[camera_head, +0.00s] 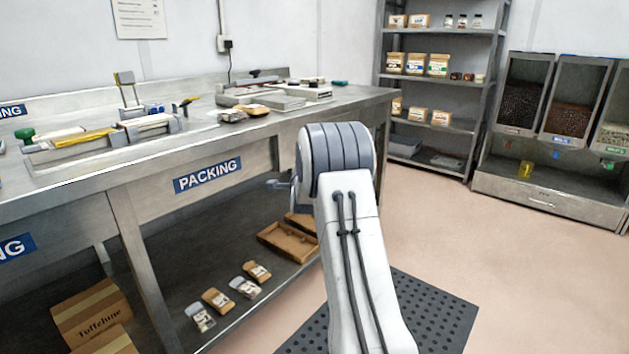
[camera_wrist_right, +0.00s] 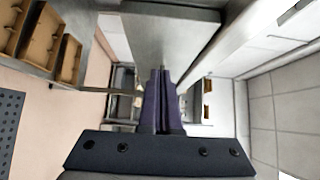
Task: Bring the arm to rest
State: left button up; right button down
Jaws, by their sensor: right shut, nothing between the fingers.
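My right arm (camera_head: 345,230) rises from the bottom of the head view, with its rounded grey and white joint in front of the packing bench's right end. My right gripper (camera_wrist_right: 161,72) shows in the right wrist view with its two dark fingers together and nothing between them. In the head view the arm hides most of the gripper; a small grey part sticks out left of the joint, and I cannot tell what it is. My left gripper is in neither view.
The metal bench (camera_head: 150,160) with the PACKING sign (camera_head: 208,175) is close on the left. Its lower shelf holds a brown tray (camera_head: 287,241) and several packets. A shelf rack (camera_head: 440,80) and dispenser bins (camera_head: 560,110) stand behind. The floor right of the arm is clear.

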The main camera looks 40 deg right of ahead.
jog(key=v, duration=0.8)
jog(key=shift+a+p, duration=0.45)
jog(key=shift+a, duration=0.05)
jog(key=a+f+n+g+y, duration=0.25)
jog(key=a+n+y, duration=0.55)
jog(key=a, duration=1.2)
jog(key=s+a+f+n+g+y, duration=0.2)
jog(key=s+a+n, duration=0.3)
jog(key=a, duration=0.3)
jog(key=s+a+f+n+g+y, duration=0.2)
jog(key=s+a+n, duration=0.25)
jog(key=a, duration=0.35)
jog(key=s+a+f+n+g, duration=0.1)
jog(key=s+a+n+g, duration=0.15)
jog(key=s+n, duration=0.45)
jog(key=s+a+f+n+g, duration=0.1)
jog(key=s+a+n+g, duration=0.15)
jog(key=s, duration=0.85)
jog(key=s+a+f+n+g, duration=0.1)
jog(key=s+a+n+g, duration=0.2)
jog(key=s, duration=0.6)
notch_tip(320, 180, up, 34)
jog(key=s+d+n+h+p, duration=0.1)
jog(key=s+d+n+p, duration=0.1)
jog(key=p, duration=3.1)
jog(key=shift+f+p, duration=0.25)
jog(key=shift+p, duration=0.15)
